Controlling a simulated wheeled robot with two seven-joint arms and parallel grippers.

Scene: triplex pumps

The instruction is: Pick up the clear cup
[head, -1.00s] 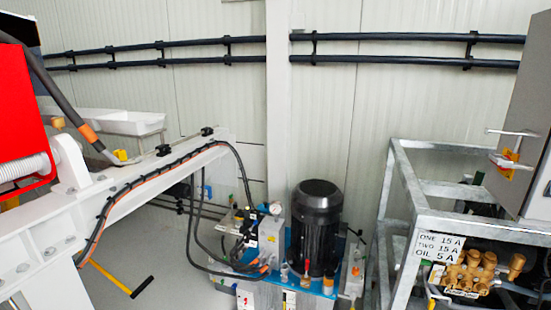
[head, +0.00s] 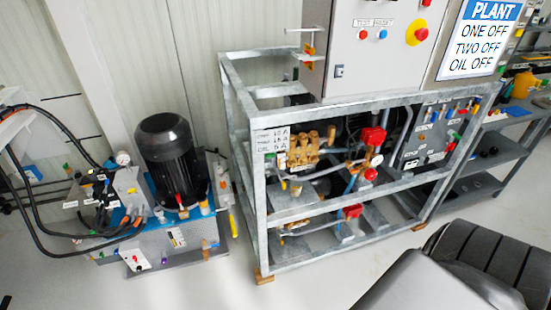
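I cannot make out a clear cup for certain in the head view. Several small fittings and caps stand on the blue-topped pump unit (head: 135,225) at the left, too small to tell apart. Small items also lie on the grey shelf unit (head: 470,186) at the far right, among them a yellow object (head: 522,84), but I see no sure cup there. Neither of my grippers is in view.
A black motor (head: 168,155) stands on the pump unit. A galvanised frame (head: 245,190) with brass and red pump parts fills the middle. A grey control cabinet (head: 365,60) and a PLANT sign (head: 487,38) are above it. Pale floor (head: 200,285) is open in front.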

